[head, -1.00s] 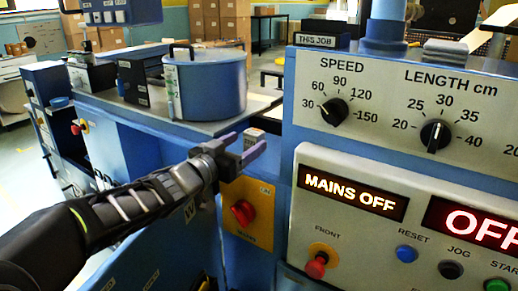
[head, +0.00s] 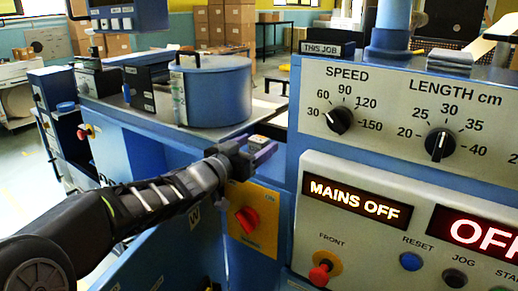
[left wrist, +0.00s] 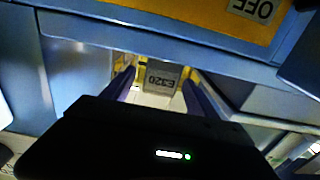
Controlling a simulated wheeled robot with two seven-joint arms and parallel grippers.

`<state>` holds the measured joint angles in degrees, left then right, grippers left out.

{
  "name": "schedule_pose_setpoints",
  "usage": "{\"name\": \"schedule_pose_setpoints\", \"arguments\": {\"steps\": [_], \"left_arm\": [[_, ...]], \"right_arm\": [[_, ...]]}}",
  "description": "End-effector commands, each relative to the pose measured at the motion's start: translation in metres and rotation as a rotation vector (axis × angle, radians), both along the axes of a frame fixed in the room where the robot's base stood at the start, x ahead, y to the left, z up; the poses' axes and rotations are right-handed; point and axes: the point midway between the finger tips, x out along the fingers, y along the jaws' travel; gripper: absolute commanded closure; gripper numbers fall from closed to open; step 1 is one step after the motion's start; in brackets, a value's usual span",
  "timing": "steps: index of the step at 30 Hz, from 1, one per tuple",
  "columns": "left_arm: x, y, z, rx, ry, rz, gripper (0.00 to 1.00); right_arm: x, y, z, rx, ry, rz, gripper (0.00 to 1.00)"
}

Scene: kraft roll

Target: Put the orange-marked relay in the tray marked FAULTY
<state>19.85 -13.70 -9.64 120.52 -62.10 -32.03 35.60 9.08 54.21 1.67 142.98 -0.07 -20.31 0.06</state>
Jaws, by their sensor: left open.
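A small grey block labelled E320 (left wrist: 160,78) shows upside down between the fingertips of my left gripper in the left wrist view. In the head view a small pale block with a reddish top (head: 261,140) shows at the fingers, probably the same piece. No orange mark can be made out clearly. My left gripper (head: 252,152) is open, its fingers on either side of the block; contact cannot be told. It also shows in the left wrist view (left wrist: 158,92). No tray marked FAULTY can be made out. My right gripper is out of view.
A yellow switch plate with a red knob (head: 247,220) is just below my left gripper. A blue pot (head: 212,90) stands on the bench behind it. The control panel (head: 400,215) on the right reads MAINS OFF. Cardboard boxes (head: 225,25) stand in the background.

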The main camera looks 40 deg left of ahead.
Motion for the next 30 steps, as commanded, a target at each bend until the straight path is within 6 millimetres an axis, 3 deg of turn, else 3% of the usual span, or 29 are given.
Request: {"name": "schedule_pose_setpoints", "arguments": {"steps": [9,28,30], "left_arm": [[0.042,0.001,0.001,-0.001,0.002,-0.001,0.33],[0.044,0.001,0.001,-0.001,0.000,0.000,0.33],[0.044,0.001,0.002,-0.001,0.000,-0.001,0.38]], "right_arm": [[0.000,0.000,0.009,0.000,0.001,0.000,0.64],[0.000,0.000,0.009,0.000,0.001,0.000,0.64],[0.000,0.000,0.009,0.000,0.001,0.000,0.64]]}}
